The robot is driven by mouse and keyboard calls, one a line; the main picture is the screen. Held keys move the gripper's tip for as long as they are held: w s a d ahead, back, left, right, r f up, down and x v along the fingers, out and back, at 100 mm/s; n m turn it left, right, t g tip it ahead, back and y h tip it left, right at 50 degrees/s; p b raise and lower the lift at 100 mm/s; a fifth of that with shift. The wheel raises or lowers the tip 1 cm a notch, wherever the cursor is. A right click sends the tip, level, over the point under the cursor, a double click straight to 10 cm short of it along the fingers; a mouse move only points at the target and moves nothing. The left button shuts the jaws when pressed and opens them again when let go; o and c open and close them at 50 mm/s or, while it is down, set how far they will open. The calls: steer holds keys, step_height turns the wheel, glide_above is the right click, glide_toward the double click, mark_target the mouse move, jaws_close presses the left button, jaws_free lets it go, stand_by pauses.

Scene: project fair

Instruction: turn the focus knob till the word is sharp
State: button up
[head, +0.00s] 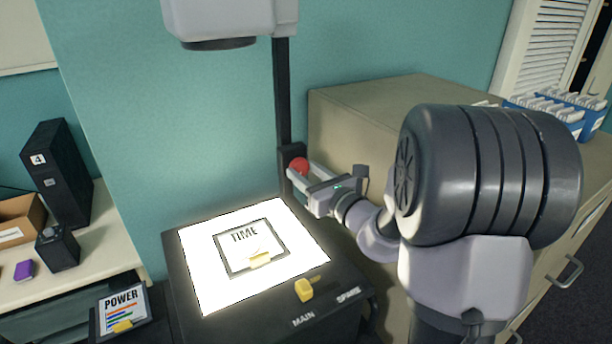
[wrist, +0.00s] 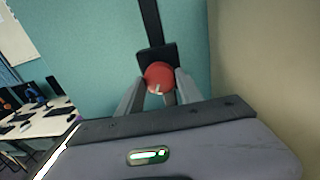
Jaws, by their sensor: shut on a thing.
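The red focus knob (head: 299,165) sits on the black post (head: 283,95) of the overhead projector. In the wrist view the knob (wrist: 159,77) shows a pale mark near its lower edge and lies between my two fingers. My gripper (head: 300,178) is shut on the knob, coming from the right. The projector head (head: 230,18) is at the top, cut off by the frame. The projected word is not in view, so its sharpness cannot be told.
A yellow switch (head: 304,290) sits by the MAIN and SPARE labels. A POWER slide (head: 122,308) is at lower left. A beige cabinet (head: 375,98) stands close behind my arm. A side table (head: 100,232) with a black speaker (head: 58,172) is at left.

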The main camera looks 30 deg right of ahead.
steer(key=shift+f+n+b, duration=0.3)
steer(key=shift+n+b, duration=0.5)
steer(key=shift+n, duration=0.3)
steer(key=shift+n+b, duration=0.4)
steer(key=shift+n, duration=0.2)
steer(key=shift+r+n, duration=0.3)
steer(key=o, duration=1.4)
steer(key=shift+c, duration=0.2)
